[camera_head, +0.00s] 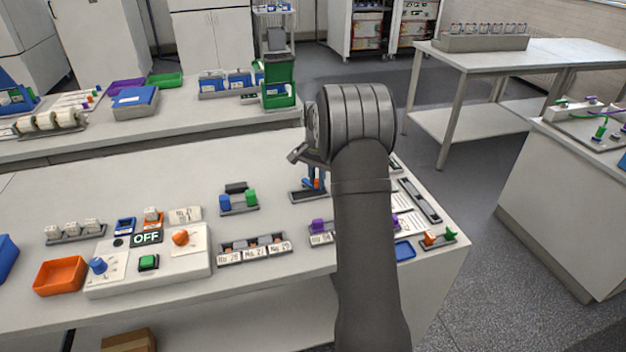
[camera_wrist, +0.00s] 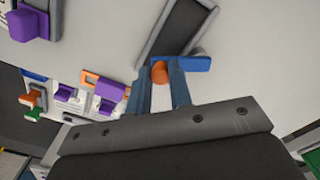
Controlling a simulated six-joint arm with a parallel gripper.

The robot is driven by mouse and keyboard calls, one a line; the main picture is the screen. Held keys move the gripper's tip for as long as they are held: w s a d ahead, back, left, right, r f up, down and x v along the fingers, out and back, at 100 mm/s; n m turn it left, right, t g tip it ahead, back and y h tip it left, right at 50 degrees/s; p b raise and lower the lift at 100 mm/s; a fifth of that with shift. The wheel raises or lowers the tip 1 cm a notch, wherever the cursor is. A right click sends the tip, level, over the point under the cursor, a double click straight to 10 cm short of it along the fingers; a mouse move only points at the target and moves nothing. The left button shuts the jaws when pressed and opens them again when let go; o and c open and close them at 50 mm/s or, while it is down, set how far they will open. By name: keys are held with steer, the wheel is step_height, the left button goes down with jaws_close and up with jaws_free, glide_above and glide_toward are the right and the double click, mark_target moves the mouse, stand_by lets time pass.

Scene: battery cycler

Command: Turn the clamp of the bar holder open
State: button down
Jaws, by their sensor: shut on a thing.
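The bar holder is a dark flat base (camera_head: 300,196) on the bench, left of my arm; it shows in the wrist view as a dark rail (camera_wrist: 178,28). Its clamp shows as an orange piece (camera_wrist: 160,72) between my fingertips, with a blue piece (camera_wrist: 196,64) beside it at the rail's near end. My gripper (camera_wrist: 165,75) points down at the clamp, and its two blue-grey fingers are shut on the orange piece. In the head view, my gripper (camera_head: 315,178) is partly hidden by my arm. The clamp's exact turn angle cannot be told.
A holder with blue and green blocks (camera_head: 238,201) stands to the left. Labelled racks (camera_head: 254,250) and a control box with an OFF display (camera_head: 146,238) lie nearer the front.

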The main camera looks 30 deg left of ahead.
steer(key=w+n, duration=0.1)
steer(key=n, duration=0.2)
steer(key=shift+w+d+n, duration=0.15)
steer(key=shift+w+n, duration=0.25)
steer(key=w+n, duration=0.1)
steer(key=n, duration=0.1)
steer(key=shift+w+n, duration=0.15)
steer(key=shift+n, duration=0.25)
steer(key=n, duration=0.1)
steer(key=w+n, duration=0.1)
steer(key=n, duration=0.1)
steer(key=shift+w+a, duration=0.2)
steer(key=shift+a, duration=0.15)
steer(key=shift+w+a+n, duration=0.15)
steer(key=shift+w+n, duration=0.1)
steer(key=shift+n, duration=0.45)
steer(key=shift+w+a+n, duration=0.15)
steer(key=shift+w+n, duration=0.05)
steer(key=shift+n, duration=0.5)
steer(key=c, duration=1.3)
jaws_free()
step_height(320, 180, up, 18)
steer(key=shift+f, duration=0.25)
